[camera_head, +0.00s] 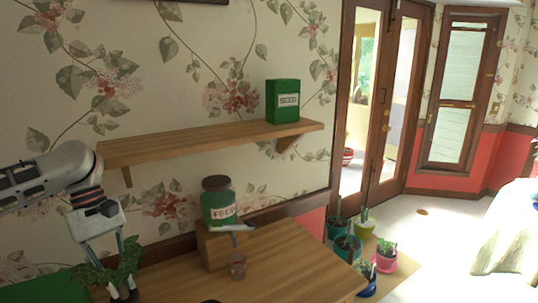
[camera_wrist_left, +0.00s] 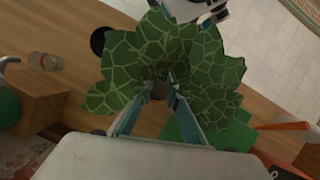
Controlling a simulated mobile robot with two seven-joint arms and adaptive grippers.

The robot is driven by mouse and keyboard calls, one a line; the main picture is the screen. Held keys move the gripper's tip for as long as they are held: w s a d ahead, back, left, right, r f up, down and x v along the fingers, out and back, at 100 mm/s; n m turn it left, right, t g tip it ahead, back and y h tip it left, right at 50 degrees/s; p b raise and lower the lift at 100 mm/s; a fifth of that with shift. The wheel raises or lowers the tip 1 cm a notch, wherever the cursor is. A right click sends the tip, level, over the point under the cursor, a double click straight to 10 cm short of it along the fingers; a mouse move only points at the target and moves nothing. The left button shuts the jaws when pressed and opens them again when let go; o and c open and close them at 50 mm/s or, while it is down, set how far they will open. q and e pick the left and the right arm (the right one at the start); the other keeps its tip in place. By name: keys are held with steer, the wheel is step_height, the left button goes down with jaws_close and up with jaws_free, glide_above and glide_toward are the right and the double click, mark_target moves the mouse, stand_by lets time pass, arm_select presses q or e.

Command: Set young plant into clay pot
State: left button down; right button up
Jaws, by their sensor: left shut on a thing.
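My left gripper (camera_head: 124,293) is low at the left of the wooden table in the head view, shut on the young plant (camera_head: 98,276). In the left wrist view the plant's broad, pale-veined leaves (camera_wrist_left: 130,50) spread around the fingertips (camera_wrist_left: 165,92); the stem and roots are mostly hidden. A small brownish cup-like vessel (camera_head: 237,266) stands on the table to the right, apart from the plant; it also shows in the left wrist view (camera_wrist_left: 45,61). I cannot tell whether it is the clay pot. A pale machine part, perhaps my right gripper (camera_wrist_left: 200,8), shows at the top there.
A dark round thing (camera_wrist_left: 101,41) lies near the plant. A shelf (camera_head: 215,143) with a green box (camera_head: 283,101) hangs above. The table's right part (camera_head: 300,265) is clear.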

mark_target(124, 301)
arm_select(q)
steer(key=shift+a+x, duration=0.15)
steer(key=shift+x, duration=0.7)
steer(key=shift+a+x, duration=0.15)
steer(key=shift+x, duration=0.65)
steer(key=shift+a+x, duration=0.2)
steer(key=shift+x, duration=0.65)
steer(key=shift+w+a+f, duration=0.2)
steer(key=shift+w+f, duration=0.7)
steer(key=shift+f, duration=0.15)
steer(key=shift+s+d, duration=0.15)
steer(key=shift+s, duration=0.25)
steer(key=shift+w+f, duration=0.2)
steer(key=shift+f, duration=0.5)
steer(key=shift+s+f, duration=0.1)
steer(key=shift+f, duration=0.3)
steer(key=shift+f, duration=2.5)
